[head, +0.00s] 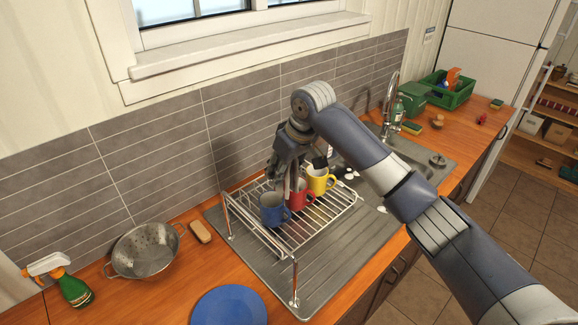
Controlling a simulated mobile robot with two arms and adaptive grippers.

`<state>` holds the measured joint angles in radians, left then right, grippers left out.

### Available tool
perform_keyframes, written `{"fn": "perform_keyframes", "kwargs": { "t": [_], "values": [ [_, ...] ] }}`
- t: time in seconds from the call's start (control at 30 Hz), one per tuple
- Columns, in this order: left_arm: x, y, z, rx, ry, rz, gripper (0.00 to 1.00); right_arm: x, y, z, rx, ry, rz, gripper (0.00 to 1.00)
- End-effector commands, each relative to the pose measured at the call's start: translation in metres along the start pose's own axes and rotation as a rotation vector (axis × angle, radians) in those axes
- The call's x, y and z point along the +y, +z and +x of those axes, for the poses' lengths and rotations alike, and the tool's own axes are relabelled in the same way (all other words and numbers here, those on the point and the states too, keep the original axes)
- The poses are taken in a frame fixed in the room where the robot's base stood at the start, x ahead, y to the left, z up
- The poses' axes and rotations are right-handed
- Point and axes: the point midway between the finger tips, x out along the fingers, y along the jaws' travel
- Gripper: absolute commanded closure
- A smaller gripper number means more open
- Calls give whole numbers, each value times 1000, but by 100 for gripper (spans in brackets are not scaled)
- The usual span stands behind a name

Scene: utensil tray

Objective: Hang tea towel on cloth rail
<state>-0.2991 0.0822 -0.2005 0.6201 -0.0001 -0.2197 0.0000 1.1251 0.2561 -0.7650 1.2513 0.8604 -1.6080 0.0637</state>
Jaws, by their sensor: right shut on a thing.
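My right gripper (291,190) reaches down over the wire dish rack and is shut at the rim of a red mug (302,196). The gripper hides part of that mug. A blue mug (273,211) and a yellow mug (321,180) stand on either side of it in the rack. A metal rail on two upright posts (294,283) stands at the left end of the rack; its bar is bare. I see no tea towel in this view. My left gripper is not in view.
The wire rack (318,222) stands on the grey drainboard (350,255) beside the sink. A colander (146,250), a brown block (201,232), a spray bottle (73,288) and a blue plate (229,306) are on the left counter. A green crate (455,98) is at the back right.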

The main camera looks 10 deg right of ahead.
Motion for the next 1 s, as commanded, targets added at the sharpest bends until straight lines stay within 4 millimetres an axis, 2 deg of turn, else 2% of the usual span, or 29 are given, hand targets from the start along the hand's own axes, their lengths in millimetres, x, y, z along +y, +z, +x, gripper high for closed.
{"fn": "perform_keyframes", "kwargs": {
  "t": [1.0],
  "values": [
    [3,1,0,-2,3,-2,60,-83,0,0,2,-1,-2,90]
  ]
}}
